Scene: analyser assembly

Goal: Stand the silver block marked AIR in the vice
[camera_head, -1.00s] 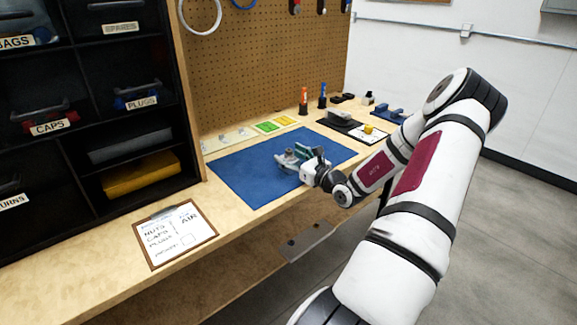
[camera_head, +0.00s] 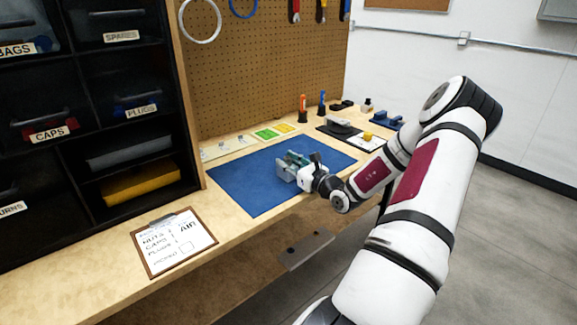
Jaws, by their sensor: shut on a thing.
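A silver-grey block (camera_head: 285,170) is at my gripper (camera_head: 296,165), over the middle of the blue mat (camera_head: 240,183). My gripper is shut on it; the fingers are small and partly hidden. I cannot read a mark on the block or tell whether it touches the mat. A blue fixture that looks like the vice (camera_head: 386,122) stands at the far right of the bench, behind my forearm and apart from the gripper. Its jaws are too small to make out.
A dark tray (camera_head: 340,131) and a white card with a yellow piece (camera_head: 367,135) lie right of the mat. Orange (camera_head: 303,105) and blue (camera_head: 322,102) upright items stand behind. A clipboard (camera_head: 173,243) lies front left. Black shelving rises at left. The mat's left half is clear.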

